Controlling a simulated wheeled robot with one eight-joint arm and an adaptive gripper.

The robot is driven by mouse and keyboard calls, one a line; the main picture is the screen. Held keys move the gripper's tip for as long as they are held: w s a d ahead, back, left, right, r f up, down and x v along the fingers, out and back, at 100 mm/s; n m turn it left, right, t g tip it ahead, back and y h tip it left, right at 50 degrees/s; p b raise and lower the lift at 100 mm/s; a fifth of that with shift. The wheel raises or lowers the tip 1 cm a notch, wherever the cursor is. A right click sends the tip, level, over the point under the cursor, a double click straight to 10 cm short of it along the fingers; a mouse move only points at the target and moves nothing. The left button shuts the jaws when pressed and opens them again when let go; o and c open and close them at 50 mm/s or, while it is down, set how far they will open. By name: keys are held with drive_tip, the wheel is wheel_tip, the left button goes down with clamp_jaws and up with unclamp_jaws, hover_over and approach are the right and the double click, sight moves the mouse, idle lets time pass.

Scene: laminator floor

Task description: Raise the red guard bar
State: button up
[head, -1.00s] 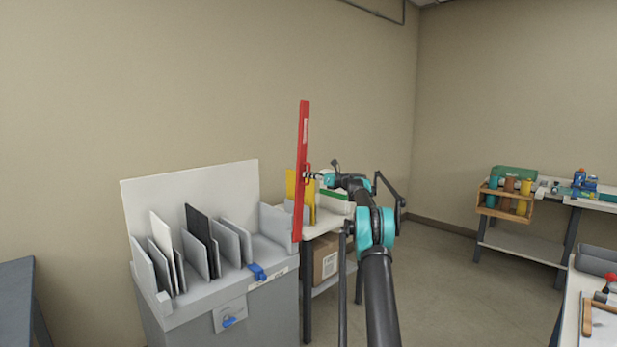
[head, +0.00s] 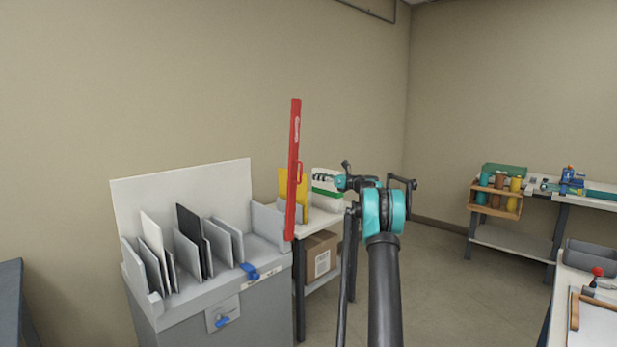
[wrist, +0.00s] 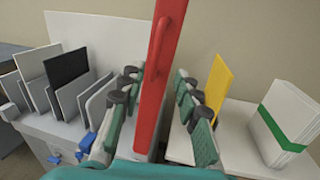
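The red guard bar (head: 294,150) stands nearly upright at the right end of the grey cabinet (head: 245,310), leaning slightly in the head view. Its small red handle (head: 300,172) faces my gripper. My gripper (head: 319,179) is to the right of the bar, with a gap between them. In the wrist view my gripper (wrist: 157,80) has its fingers spread, with nothing between the pads; the bar (wrist: 165,75) shows beyond them, its handle (wrist: 159,45) free above the fingertips.
Grey and black panels (head: 188,238) stand in slots on the cabinet. A side table right behind the bar holds a yellow board (head: 284,184) and a white stack with a green band (head: 328,190); a cardboard box (head: 316,258) sits below. Open floor lies to the right.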

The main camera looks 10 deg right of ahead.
drive_tip(key=shift+v, duration=1.5)
drive_tip(key=s+a+f+n+g+h, duration=0.2)
drive_tip(key=s+a+f+n, duration=0.3)
drive_tip(key=s, duration=0.5)
drive_tip(key=s+a+f+n+g+h, duration=0.2)
drive_tip(key=s+a+n, duration=0.3)
drive_tip(key=s+a, duration=0.3)
drive_tip(key=s+a+f+n+g+h, duration=0.15)
drive_tip(key=s+a+f+n, duration=0.3)
drive_tip(key=s, duration=0.65)
drive_tip(key=s+d+f+n+g+h, duration=0.1)
drive_tip(key=s+f+n, duration=0.3)
drive_tip(key=s, duration=0.8)
drive_tip(key=s+f+n+g+h, duration=0.1)
drive_tip(key=s+f+n+h, duration=0.3)
drive_tip(key=s+f, duration=0.4)
drive_tip(key=s+d+f+n+g+h, duration=0.1)
drive_tip(key=s+f+n, duration=0.4)
drive_tip(key=s, duration=1.2)
drive_tip(key=shift+s+d+f+h, duration=0.35)
drive_tip(key=shift+f+h, duration=0.2)
drive_tip(key=shift+h, duration=0.2)
